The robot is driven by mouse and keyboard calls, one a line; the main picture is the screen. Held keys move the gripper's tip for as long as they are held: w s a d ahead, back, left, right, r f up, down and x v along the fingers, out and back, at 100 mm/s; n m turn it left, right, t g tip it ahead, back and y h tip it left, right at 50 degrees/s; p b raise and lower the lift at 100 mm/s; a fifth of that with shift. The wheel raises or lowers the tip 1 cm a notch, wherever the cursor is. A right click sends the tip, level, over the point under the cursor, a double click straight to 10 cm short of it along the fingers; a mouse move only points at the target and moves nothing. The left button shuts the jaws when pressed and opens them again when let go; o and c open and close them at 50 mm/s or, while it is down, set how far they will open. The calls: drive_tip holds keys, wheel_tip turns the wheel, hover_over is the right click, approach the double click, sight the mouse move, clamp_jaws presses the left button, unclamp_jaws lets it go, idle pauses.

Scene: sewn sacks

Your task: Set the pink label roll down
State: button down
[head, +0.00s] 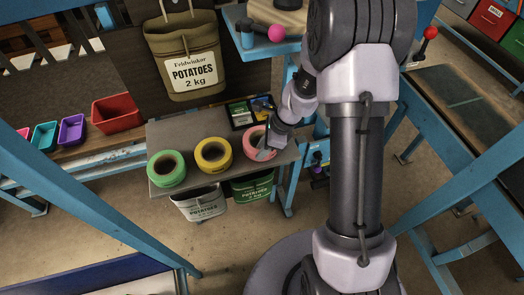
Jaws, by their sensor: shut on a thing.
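The pink label roll (254,134) is at the right end of the small grey shelf (190,127). My gripper (266,150) is at its right front side and shut on its rim. The roll looks level and very near the shelf top; I cannot tell whether it touches it. My gripper hides part of the roll's right side.
A yellow roll (213,155) and a green roll (166,168) stand to the left on the shelf. A black tray (239,114) with small packets lies behind the pink roll. A potato sack (190,70) hangs behind. Blue frame posts (80,205) flank the area.

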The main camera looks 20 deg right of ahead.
drive_tip(key=shift+f, duration=0.3)
drive_tip(key=c, duration=1.2)
unclamp_jaws()
drive_tip(key=shift+r, duration=0.1)
drive_tip(key=p+v, duration=0.4)
drive_tip(key=v, duration=0.4)
drive_tip(key=shift+a, duration=0.1)
